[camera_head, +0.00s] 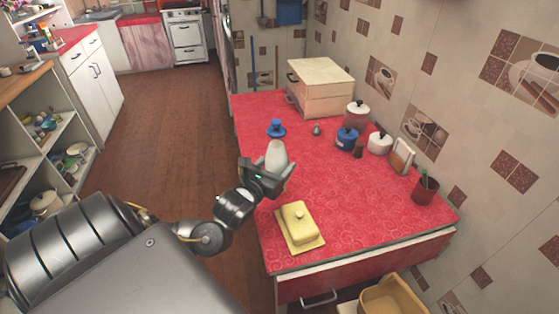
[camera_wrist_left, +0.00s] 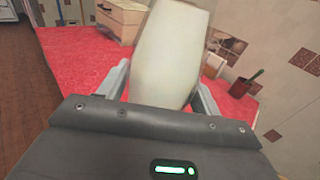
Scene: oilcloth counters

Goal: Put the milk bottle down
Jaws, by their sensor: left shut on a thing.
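My right gripper is not in view.
A yellow butter dish (camera_head: 298,223) is on the counter nearer me. A bread box (camera_head: 320,88), a blue pot (camera_head: 347,139), a white pot (camera_head: 380,143) and a red cup (camera_head: 425,190) stand towards the wall. The counter's middle is clear.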

